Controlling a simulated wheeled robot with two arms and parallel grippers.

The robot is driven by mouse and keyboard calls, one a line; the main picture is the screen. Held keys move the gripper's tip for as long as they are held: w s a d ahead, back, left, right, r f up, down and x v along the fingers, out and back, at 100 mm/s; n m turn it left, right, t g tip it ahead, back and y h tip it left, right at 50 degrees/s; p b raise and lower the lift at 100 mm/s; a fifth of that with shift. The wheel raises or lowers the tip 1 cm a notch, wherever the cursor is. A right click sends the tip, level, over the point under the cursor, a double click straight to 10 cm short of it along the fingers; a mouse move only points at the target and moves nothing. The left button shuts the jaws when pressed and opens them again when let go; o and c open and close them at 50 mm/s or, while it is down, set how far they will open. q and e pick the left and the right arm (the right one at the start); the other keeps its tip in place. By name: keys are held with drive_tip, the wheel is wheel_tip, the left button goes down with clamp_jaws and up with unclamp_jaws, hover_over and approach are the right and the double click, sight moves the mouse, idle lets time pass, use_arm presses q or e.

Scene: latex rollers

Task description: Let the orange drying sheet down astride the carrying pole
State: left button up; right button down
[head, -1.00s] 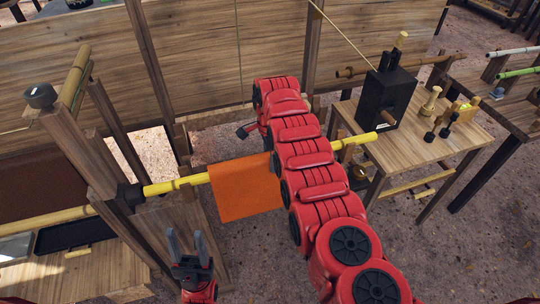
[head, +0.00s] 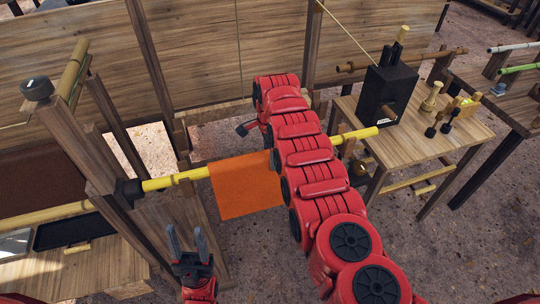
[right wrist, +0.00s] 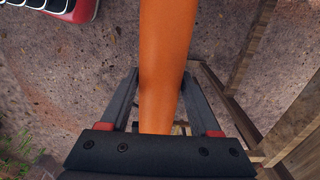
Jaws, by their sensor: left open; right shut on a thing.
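The orange drying sheet (head: 245,188) hangs in front of the yellow carrying pole (head: 190,178) in the head view and hides part of it. Its upper edge shows slightly above the pole's line. I cannot tell whether it rests on the pole. The pole runs from the wooden post at left to the table at right. My right arm crosses over the sheet's right part and hides my right gripper there. In the right wrist view my right gripper (right wrist: 161,90) is shut on the sheet (right wrist: 166,45). My left gripper (head: 186,238) is open and empty, left of and below the sheet.
A wooden table (head: 430,150) with a black block (head: 385,95) and small tools stands near the pole's right end. A wooden post (head: 75,135) and a bench with a dark tray (head: 75,232) are at left. A plank wall closes the back. Bare ground lies below the sheet.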

drive_tip(key=shift+f, duration=0.1)
drive_tip(key=shift+c, duration=0.2)
unclamp_jaws()
wheel_tip(320, 180, up, 9)
drive_tip(key=shift+w+d+f+b, duration=0.1)
drive_tip(key=shift+b, duration=0.9)
wheel_tip(320, 180, up, 9)
drive_tip(key=p, duration=0.8)
drive_tip(key=shift+f, duration=0.2)
drive_tip(key=shift+r+p, duration=0.1)
drive_tip(key=shift+p, duration=0.25)
